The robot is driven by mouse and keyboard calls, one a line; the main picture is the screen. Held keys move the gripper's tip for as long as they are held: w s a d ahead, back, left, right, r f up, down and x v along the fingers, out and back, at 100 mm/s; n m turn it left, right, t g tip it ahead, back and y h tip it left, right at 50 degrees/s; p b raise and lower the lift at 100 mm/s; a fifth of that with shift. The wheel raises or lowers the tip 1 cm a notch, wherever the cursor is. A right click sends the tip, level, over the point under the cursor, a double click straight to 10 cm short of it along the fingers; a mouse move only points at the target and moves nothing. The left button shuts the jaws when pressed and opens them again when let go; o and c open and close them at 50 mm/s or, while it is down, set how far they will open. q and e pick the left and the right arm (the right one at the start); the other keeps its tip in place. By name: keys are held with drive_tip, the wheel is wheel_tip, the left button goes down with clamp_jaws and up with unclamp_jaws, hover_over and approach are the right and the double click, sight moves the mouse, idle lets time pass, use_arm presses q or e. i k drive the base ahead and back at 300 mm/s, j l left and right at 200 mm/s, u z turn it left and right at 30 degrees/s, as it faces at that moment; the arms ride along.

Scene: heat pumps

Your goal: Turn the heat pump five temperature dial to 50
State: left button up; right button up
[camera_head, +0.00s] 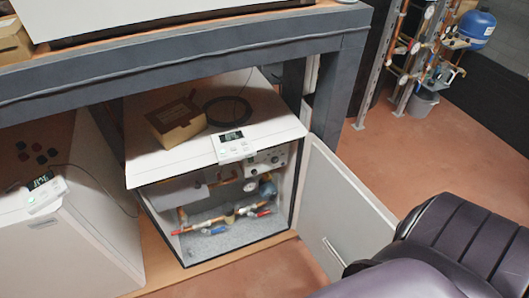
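A white heat pump cabinet (165,163) stands on the lower shelf with its front door (335,205) swung open to the right. Inside are copper pipes with red and blue valve handles. A pale panel with small dark round knobs (265,160) shows at the upper right of the opening, partly under the top's front edge. The dial setting is too small to read. A white controller with a lit display (233,146) sits at the top's front edge. No label tells me which unit is number five. Neither of my grippers is in view.
A brown box (175,122) and a black cable coil (228,110) lie on the cabinet. Another white unit (85,235) with a controller (43,190) stands left. A dark grey frame beam (180,72) crosses above.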

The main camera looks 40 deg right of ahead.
sight(276, 160)
drive_tip(key=z, duration=1.25)
